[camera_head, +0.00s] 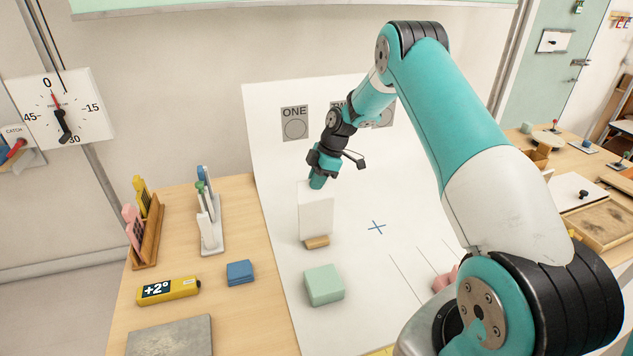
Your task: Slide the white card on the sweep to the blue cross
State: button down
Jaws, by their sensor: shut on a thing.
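The white card (316,214) stands upright on the white sweep (282,268), with a small wooden foot (316,242) at its base. My gripper (317,182) is at the card's top edge and is shut on it. The fingertips are partly hidden by the gripper's own body. The blue cross (377,227) is marked on the sweep to the right of the card, with bare white surface between them.
A pale green block (323,286) sits on the sweep in front of the card. Thin lines (408,279) and a pink object (445,279) lie to the right, partly behind my arm.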

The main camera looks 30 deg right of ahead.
jog(key=s+d+b, duration=0.1)
jog(key=s+d, duration=0.2)
jog(key=d, duration=0.7)
jog(key=s+d+b, duration=0.1)
jog(key=s+d, duration=0.2)
jog(key=d, duration=0.8)
dwell(2.4)
jog(key=shift+f+b, duration=0.2)
jog(key=shift+b, duration=0.4)
dwell(0.3)
jog(key=c, duration=1.2)
grip_release()
jog(key=shift+o, duration=0.2)
jog(key=shift+d+r, duration=0.1)
jog(key=shift+r, duration=0.05)
